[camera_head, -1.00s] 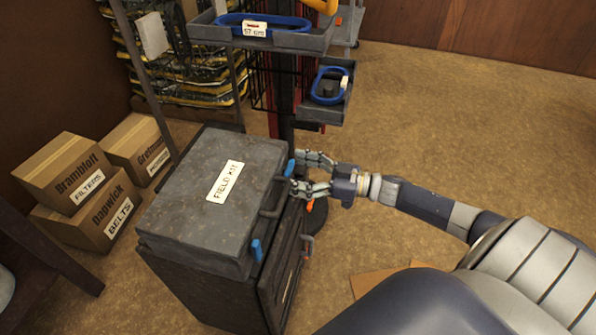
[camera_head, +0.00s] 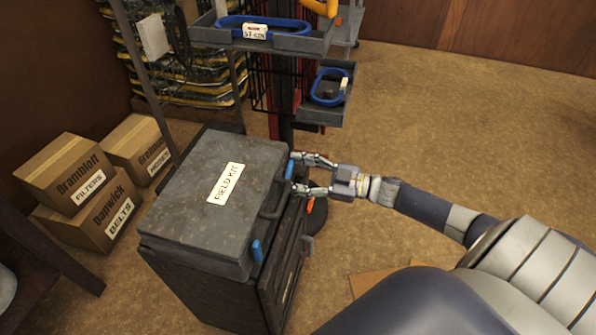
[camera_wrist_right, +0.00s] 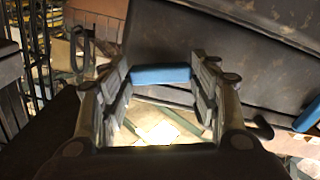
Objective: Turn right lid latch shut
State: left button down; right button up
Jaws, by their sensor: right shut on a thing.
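The dark grey case labelled FIELD KIT (camera_head: 190,215) has a closed lid, with two blue latches on its right-hand edge. The right lid latch (camera_head: 290,168) is the far one, and the left lid latch (camera_head: 257,250) is the near one. My right gripper (camera_head: 301,174) reaches in from the right at the far latch. In the wrist view the blue right latch (camera_wrist_right: 160,75) lies across between the fingertips, and my right gripper (camera_wrist_right: 160,85) is shut on it. The near latch also shows at the wrist view's right edge (camera_wrist_right: 308,115). My left gripper is not in view.
A dark handle (camera_head: 270,203) sits between the latches. The case rests on a dark cabinet (camera_head: 215,295). Cardboard boxes (camera_head: 85,215) stand at the left. A rack with a grey tray (camera_head: 285,43) and a lower bin (camera_head: 322,114) stands behind.

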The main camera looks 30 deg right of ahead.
jog(key=n, duration=0.3)
jog(key=shift+n, duration=0.4)
jog(key=n, duration=0.3)
jog(key=shift+n, duration=0.3)
jog(key=n, duration=0.2)
jog(key=shift+f+n, duration=0.1)
jog(key=shift+n, duration=0.2)
jog(key=shift+n+b, duration=0.3)
jog(key=shift+n, duration=0.1)
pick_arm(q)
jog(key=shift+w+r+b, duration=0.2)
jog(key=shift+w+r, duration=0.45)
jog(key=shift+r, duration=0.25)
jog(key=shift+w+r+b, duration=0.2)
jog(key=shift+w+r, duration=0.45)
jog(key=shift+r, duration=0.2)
pick_arm(e)
jog(key=shift+n, duration=1.7)
jog(key=o, duration=1)
jog(key=shift+o, duration=0.2)
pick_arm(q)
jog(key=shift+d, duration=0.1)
pick_arm(e)
jog(key=shift+s, duration=0.1)
